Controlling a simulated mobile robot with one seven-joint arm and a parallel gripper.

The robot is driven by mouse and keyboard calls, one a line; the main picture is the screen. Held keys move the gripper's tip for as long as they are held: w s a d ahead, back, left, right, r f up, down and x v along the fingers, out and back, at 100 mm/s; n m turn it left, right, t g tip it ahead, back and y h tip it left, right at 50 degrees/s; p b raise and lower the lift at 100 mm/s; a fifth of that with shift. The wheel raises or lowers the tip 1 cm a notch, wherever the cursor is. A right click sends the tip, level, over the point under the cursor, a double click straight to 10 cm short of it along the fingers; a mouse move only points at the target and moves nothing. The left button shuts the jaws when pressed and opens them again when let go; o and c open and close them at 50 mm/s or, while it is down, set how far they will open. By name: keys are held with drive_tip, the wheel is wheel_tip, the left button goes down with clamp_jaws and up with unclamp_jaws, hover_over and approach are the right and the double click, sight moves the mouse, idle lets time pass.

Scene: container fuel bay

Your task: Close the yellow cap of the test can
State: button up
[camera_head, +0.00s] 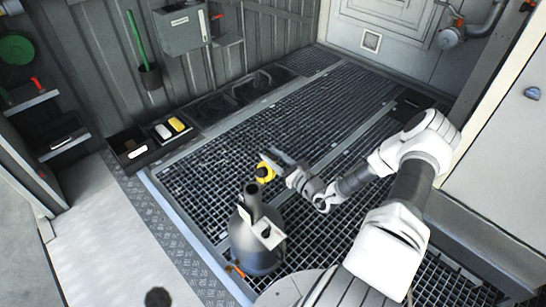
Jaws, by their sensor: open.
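The test can (252,245) is a grey, rounded can standing upright on the grating, low in the middle of the head view. Its dark neck (252,202) points up, and its top looks uncovered. The yellow cap (265,173) shows just beyond and right of the neck's top, off the opening. I cannot tell how it joins the can. My gripper (268,162) is at the yellow cap, reaching in from the right with its jaws open. The fingertips are small and partly overlap the cap, so contact cannot be told.
A light label plate (268,236) is on the can's front. An open black box (130,148) and a tray with a white and a yellow item (177,124) stand at the back left. A grey wall box (181,28) hangs above. The grating (325,110) behind the can is mostly clear.

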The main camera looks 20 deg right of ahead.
clamp_jaws()
drive_tip(key=shift+d, duration=0.25)
idle(1.0)
